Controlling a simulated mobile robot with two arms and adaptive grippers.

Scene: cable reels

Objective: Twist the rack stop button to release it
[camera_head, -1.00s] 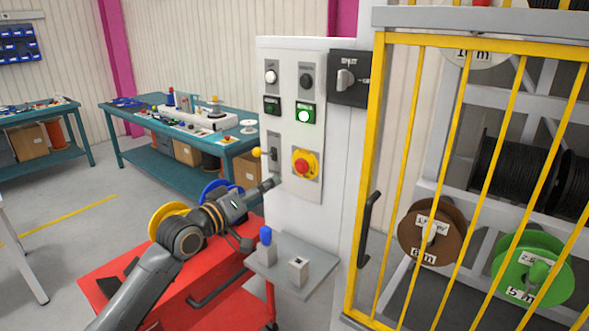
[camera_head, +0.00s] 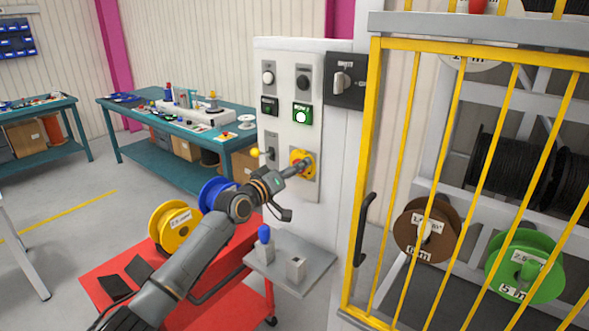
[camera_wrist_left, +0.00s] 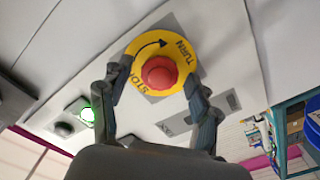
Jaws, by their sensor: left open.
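The rack stop button is a red mushroom button (camera_wrist_left: 160,73) on a round yellow plate (camera_wrist_left: 180,47) marked STOP and TURN with a curved arrow. In the head view the yellow plate (camera_head: 296,156) sits low on the white control panel (camera_head: 283,209), and my gripper partly covers the button. My left gripper (camera_head: 300,166) reaches it from the lower left. In the left wrist view its two fingers (camera_wrist_left: 160,100) are spread, one on each side of the red button, with gaps visible. I cannot tell how near the fingertips are to the plate. My right gripper is not in view.
A small shelf (camera_head: 311,265) juts out below. A yellow barred gate (camera_head: 375,130) stands at right. A red cart (camera_head: 100,258) is underneath.

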